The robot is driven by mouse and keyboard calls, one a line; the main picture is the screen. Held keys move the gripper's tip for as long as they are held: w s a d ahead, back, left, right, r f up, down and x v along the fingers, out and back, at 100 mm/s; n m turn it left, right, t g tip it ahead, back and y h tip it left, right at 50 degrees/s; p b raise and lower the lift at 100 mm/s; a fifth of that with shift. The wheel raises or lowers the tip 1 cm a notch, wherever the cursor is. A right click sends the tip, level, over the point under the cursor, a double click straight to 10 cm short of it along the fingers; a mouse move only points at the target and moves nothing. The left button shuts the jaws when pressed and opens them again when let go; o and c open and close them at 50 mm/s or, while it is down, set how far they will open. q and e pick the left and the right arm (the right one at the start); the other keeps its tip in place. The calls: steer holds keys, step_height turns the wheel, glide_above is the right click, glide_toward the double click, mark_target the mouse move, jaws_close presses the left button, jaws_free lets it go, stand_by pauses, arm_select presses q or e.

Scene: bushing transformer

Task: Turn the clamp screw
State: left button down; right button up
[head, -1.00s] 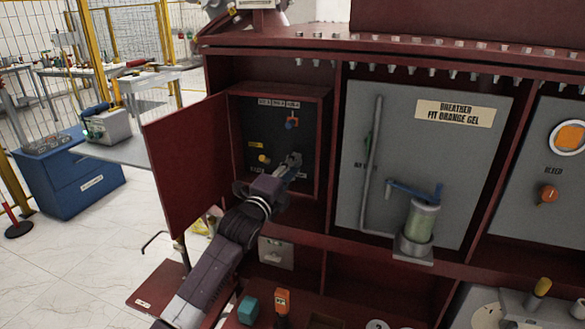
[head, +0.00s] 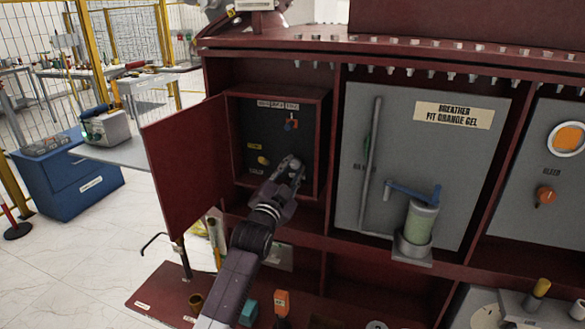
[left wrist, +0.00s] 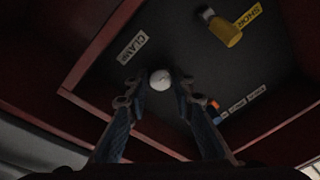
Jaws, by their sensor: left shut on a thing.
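My left gripper (head: 291,168) reaches into the open recessed box, at the lower right of its dark panel. In the left wrist view its two fingers (left wrist: 163,92) are on either side of a small pale round screw head (left wrist: 159,78), the clamp screw, beside the CLAMP label (left wrist: 133,48). The gripper is shut on this screw. In the head view the gripper hides the screw. My right gripper is not in view.
A yellow knob (head: 263,160) and a red-and-blue part (head: 291,122) sit on the same panel. The box's red side walls stand close around the gripper. Its red door (head: 187,165) hangs open to the left. A grey breather panel (head: 400,150) is at right.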

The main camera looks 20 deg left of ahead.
arm_select(q)
steer(key=n+y+p, duration=0.1)
steer(key=n, duration=0.4)
steer(key=shift+n, duration=0.3)
steer(key=shift+f+n, duration=0.1)
steer(key=shift+n, duration=0.2)
steer(key=c, duration=1.7)
jaws_free()
steer(key=shift+o, duration=0.2)
steer(key=s+f, duration=0.1)
steer(key=s, duration=1.1)
steer(key=shift+d, duration=0.25)
steer(key=shift+f, duration=0.1)
